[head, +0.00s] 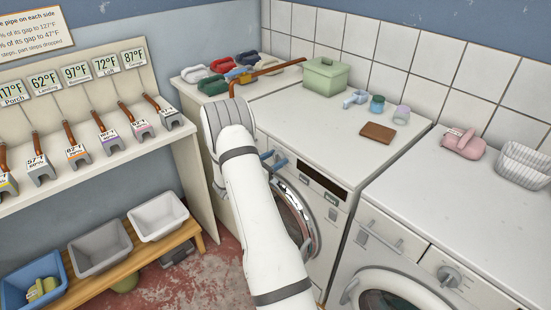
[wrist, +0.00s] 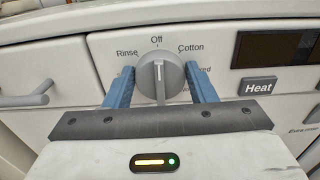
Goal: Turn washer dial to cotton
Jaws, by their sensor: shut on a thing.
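The washer dial (wrist: 158,78) is a round grey knob with a raised grip bar, in the middle of the wrist view. The bar stands upright, in line with the "Off" label above it. "Rinse" is printed to the upper left and "Cotton" (wrist: 191,48) to the upper right; another label at the right is partly hidden. My gripper (wrist: 160,80) has its blue fingers on both sides of the dial and is shut on it. In the head view my gripper (head: 273,160) is at the front panel of the washer (head: 310,215), and the dial cannot be made out there.
Right of the dial are a "Heat" button (wrist: 257,86) and a dark display (wrist: 275,50). A drawer handle (wrist: 26,96) projects at the left. A second machine (head: 430,270) stands to the right. A green box (head: 325,77) sits on the washer's worktop.

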